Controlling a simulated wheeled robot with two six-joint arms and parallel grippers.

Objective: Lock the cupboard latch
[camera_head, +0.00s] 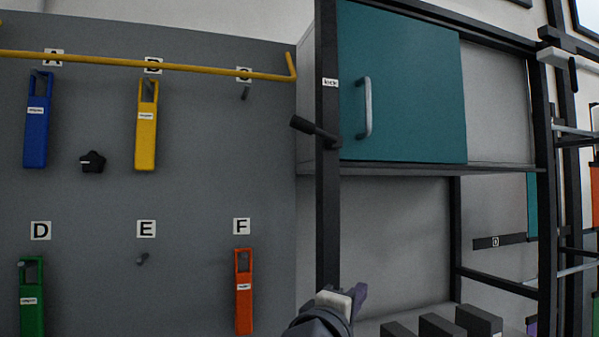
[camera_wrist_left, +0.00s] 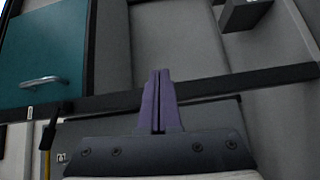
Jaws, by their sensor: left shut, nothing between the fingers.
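The cupboard has a teal door (camera_head: 410,85) with a grey vertical handle (camera_head: 366,108). The door covers the left part of the opening. The black latch lever (camera_head: 314,129) sits on the dark post at the door's left, below a small "lock" label (camera_head: 330,82). It slants, its thick end up and left, off the door. My left gripper (camera_head: 357,297) is below the latch and cupboard, apart from both. In the left wrist view its purple fingers (camera_wrist_left: 159,100) are shut and empty; the door (camera_wrist_left: 45,50) and latch (camera_wrist_left: 50,127) show at left. My right gripper is not in view.
A grey board at left carries blue (camera_head: 37,120), yellow (camera_head: 146,125), green (camera_head: 32,295) and orange (camera_head: 243,290) tools on pegs. A yellow rail (camera_head: 150,65) crosses its top. Dark blocks (camera_head: 440,326) stand below the cupboard. The space between gripper and latch looks clear.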

